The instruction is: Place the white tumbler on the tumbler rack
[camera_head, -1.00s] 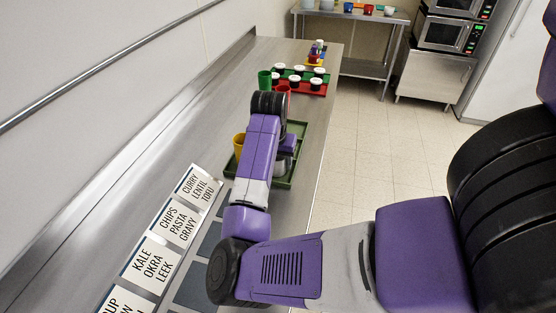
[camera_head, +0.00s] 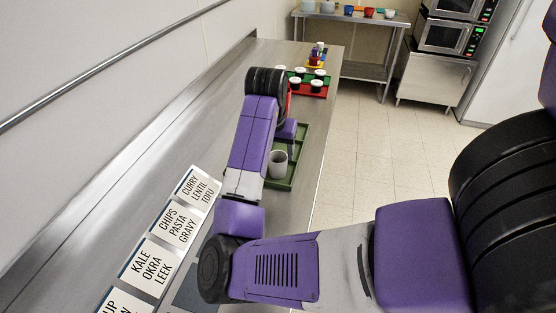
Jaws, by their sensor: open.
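A white tumbler (camera_head: 277,164), greyish in this light, stands upright at the near left part of a green tray-like rack (camera_head: 301,146) on the steel counter. I take this green piece to be the tumbler rack. My gripper (camera_head: 291,148) is just beyond the tumbler and above the rack, pointing down. It is open and seems apart from the tumbler. My arm hides the left side of the rack and much of the gripper.
Label cards (camera_head: 173,223) line the counter (camera_head: 140,150) on the near left. Farther back is a red tray (camera_head: 311,92) with several dark, white-topped cups. A wall rail (camera_head: 100,65) runs along the left. A back table (camera_head: 365,18) holds bowls.

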